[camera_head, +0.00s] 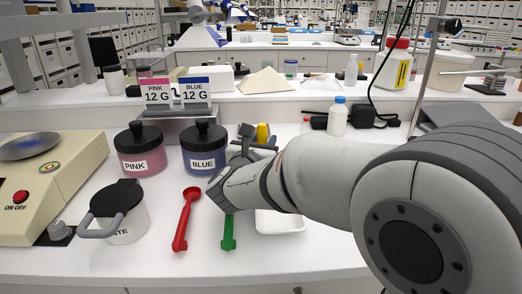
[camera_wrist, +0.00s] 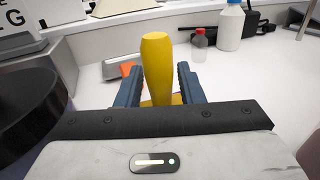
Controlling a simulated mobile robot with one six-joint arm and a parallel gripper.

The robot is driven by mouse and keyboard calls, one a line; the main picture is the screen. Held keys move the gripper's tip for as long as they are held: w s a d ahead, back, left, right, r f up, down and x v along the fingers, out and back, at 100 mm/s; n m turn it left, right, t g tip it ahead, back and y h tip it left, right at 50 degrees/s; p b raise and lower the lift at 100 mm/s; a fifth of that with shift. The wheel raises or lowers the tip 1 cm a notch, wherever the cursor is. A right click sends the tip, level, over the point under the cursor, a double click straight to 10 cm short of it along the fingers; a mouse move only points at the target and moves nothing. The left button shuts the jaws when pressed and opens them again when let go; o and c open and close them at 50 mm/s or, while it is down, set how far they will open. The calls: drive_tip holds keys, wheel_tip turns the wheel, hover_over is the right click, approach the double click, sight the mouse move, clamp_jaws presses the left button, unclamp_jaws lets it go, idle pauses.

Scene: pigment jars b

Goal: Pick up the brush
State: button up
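The brush appears to be the upright yellow handle (camera_wrist: 157,68) in the middle of the wrist view. Its top also shows in the head view (camera_head: 262,132), just behind my gripper. No bristles can be made out, and its lower end is hidden by my gripper. My gripper (camera_wrist: 160,86) has one dark finger on each side of the handle, with narrow gaps visible, so it looks open around it. In the head view my gripper (camera_head: 252,147) is beside the blue jar, and its wrist hides part of the table.
The pink jar (camera_head: 140,161) and blue jar (camera_head: 203,163) stand left of my gripper. A red scoop (camera_head: 183,225), a green scoop (camera_head: 229,232), a white tray (camera_head: 280,222) and a lidded waste pot (camera_head: 128,228) are nearer. A white bottle (camera_head: 337,118) stands behind.

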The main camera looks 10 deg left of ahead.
clamp_jaws()
